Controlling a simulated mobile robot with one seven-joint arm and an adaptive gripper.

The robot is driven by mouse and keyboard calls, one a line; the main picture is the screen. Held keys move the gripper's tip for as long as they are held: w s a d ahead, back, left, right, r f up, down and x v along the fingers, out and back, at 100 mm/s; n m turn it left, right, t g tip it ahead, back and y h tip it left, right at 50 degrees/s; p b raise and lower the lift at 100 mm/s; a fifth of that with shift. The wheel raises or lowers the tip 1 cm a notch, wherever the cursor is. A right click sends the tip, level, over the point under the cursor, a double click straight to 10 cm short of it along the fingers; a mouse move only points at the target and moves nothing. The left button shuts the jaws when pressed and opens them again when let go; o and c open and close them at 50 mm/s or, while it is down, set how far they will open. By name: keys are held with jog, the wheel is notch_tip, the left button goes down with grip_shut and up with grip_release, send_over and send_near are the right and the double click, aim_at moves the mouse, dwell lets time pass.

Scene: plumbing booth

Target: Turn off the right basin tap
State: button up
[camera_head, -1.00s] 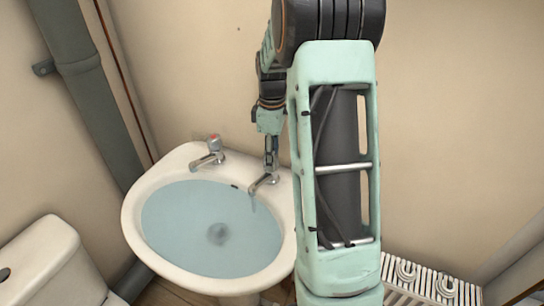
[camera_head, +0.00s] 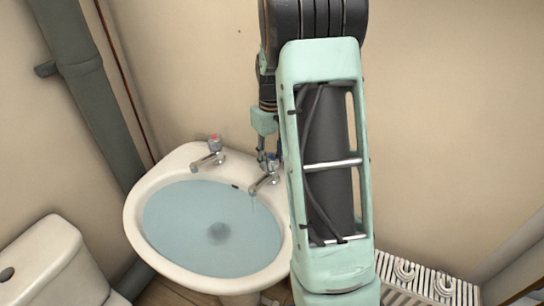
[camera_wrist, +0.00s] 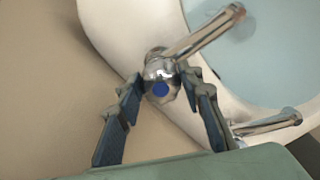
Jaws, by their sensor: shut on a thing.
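The right basin tap (camera_head: 266,180) is chrome and stands at the back right of the basin. In the wrist view its head, with a blue dot (camera_wrist: 160,90), sits between my fingers, and its spout (camera_wrist: 207,33) points to the upper right. My gripper (camera_wrist: 163,78) is shut on this tap's head, one finger on each side. In the head view my gripper (camera_head: 268,160) is at the tap's top, partly hidden by my arm. A thin, faint stream of water (camera_head: 253,202) falls from the spout into the basin.
The white basin (camera_head: 137,240) is full of water (camera_head: 190,235). The left tap (camera_head: 210,155), with a red dot, stands beside the right tap and shows in the wrist view (camera_wrist: 268,124). A toilet cistern (camera_head: 50,265) is at lower left. A wall is close behind.

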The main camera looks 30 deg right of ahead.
aim_at(270, 157)
jog(key=m+p, duration=0.1)
jog(key=m, duration=0.6)
jog(key=shift+a, duration=0.15)
jog(key=m+p, duration=0.1)
jog(key=m, duration=0.3)
jog(key=shift+w+m+p, duration=0.1)
jog(key=shift+m+p, duration=0.35)
jog(key=shift+m, duration=1.35)
jog(key=o, duration=1.2)
jog(key=shift+c, duration=0.2)
notch_tip(270, 157, up, 12)
